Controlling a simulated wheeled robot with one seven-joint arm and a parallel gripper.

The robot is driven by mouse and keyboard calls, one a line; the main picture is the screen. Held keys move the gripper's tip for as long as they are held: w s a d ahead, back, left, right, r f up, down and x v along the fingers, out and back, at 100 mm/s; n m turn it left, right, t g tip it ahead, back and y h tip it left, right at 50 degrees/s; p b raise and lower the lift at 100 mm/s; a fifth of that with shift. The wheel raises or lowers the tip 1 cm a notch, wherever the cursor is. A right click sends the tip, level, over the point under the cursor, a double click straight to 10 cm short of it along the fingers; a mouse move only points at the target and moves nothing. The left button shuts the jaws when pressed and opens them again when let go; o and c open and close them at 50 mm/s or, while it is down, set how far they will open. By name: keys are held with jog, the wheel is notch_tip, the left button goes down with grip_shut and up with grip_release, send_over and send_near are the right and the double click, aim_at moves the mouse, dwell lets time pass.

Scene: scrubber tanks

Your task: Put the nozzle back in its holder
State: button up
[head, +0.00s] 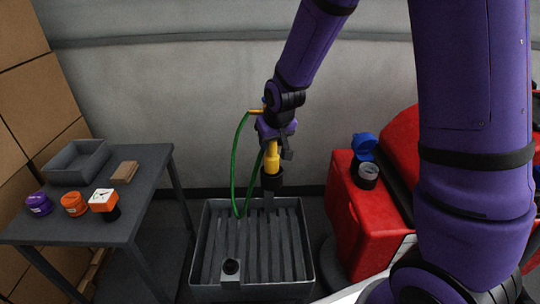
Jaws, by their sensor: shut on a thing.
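The yellow nozzle (272,158) hangs upright under my gripper (276,132), which is shut on it. A yellow stub at its upper left joins the green hose (237,160). The black cup-shaped holder (272,180) stands on a short dark post at the back edge of the grey ribbed basin (203,245). The nozzle's lower end lines up with the holder's mouth and meets it in the head view. I cannot tell how deep it sits inside. The hose loops down from the nozzle toward the basin.
A red scrubber machine (365,225) with an open blue-capped filler (366,172) stands right of the basin. A dark table (140,200) at left bears a grey tray (60,172), a brown block (124,171) and several small containers. The wall (150,90) is close behind.

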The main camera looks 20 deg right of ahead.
aim_at(272, 153)
jog(key=shift+f, duration=2)
jog(key=shift+f, duration=0.1)
jog(key=o, duration=1)
jog(key=v, duration=1.2)
jog(key=shift+r, duration=0.25)
jog(key=shift+m+t, duration=0.3)
jog(key=shift+m, duration=0.2)
jog(key=shift+s+d+r, duration=1.1)
jog(key=shift+s+r, duration=1.5)
jog(key=shift+s, duration=1.5)
jog(key=shift+s+d+r, duration=1.1)
jog(key=shift+s+r, duration=1.5)
jog(key=shift+s, duration=1.55)
jog(key=shift+s+d+r, duration=1.1)
jog(key=shift+s+r, duration=1.5)
jog(key=shift+s, duration=1.5)
